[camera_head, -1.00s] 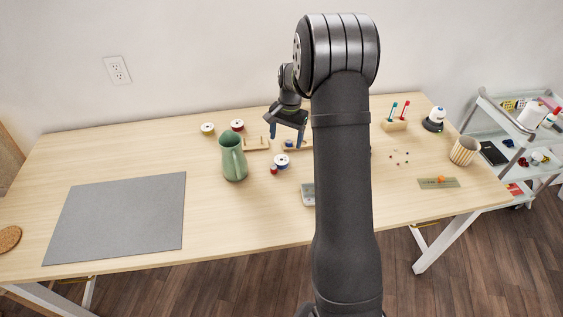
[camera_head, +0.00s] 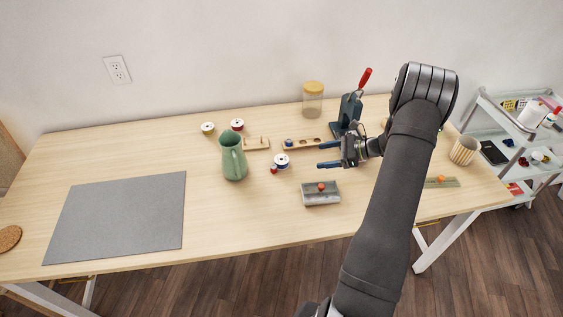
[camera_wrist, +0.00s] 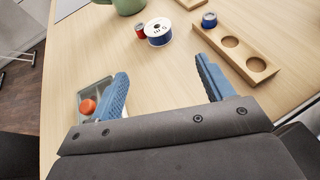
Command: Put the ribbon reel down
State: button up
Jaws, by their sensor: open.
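A white-faced reel with a blue rim (camera_head: 281,161) lies flat on the table, right of the green jug; it also shows in the wrist view (camera_wrist: 158,32). Two more reels, one yellow (camera_head: 208,128) and one red (camera_head: 237,125), stand further back. I cannot tell which of these is the ribbon reel. My gripper (camera_head: 323,156) is open and empty, pointing left, to the right of the blue-rimmed reel and apart from it. In the wrist view its blue fingers (camera_wrist: 163,80) are spread with bare table between them.
A green jug (camera_head: 234,158), small red spool (camera_head: 274,170), wooden block with round recesses (camera_head: 314,141) and grey tray with an orange ball (camera_head: 308,200) surround this area. A jar (camera_head: 313,103) and red-handled press (camera_head: 347,116) stand behind. The grey mat (camera_head: 120,215) is bare.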

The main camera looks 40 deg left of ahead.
aim_at(288, 160)
jog(key=x, duration=1.4)
jog(key=shift+d, duration=0.1)
jog(key=c, duration=1.1)
jog(key=shift+c, duration=0.2)
